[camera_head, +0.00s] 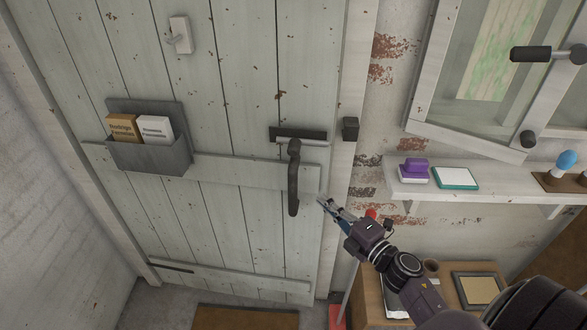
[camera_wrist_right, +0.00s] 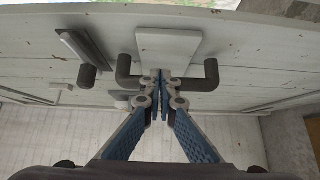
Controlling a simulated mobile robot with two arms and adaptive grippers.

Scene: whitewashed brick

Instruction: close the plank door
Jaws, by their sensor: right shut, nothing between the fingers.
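The plank door (camera_head: 235,105), pale and weathered, fills the left and middle of the head view. Its right edge lies close to the door post; I cannot tell whether a narrow gap remains. A dark, long handle (camera_head: 293,180) hangs near that edge below a dark plate. My right gripper (camera_head: 322,202) is shut and empty, just right of the handle's lower end, near the door's edge; I cannot tell if it touches. In the right wrist view its blue fingers (camera_wrist_right: 160,78) meet in front of a pale plate and dark bars. My left gripper is not in view.
A grey letter holder (camera_head: 148,155) with two boxes and a white hook (camera_head: 180,35) are on the door. A dark block (camera_head: 350,129) sits on the post. To the right are a window (camera_head: 490,75), a shelf (camera_head: 405,193) and a low wooden cabinet (camera_head: 370,300).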

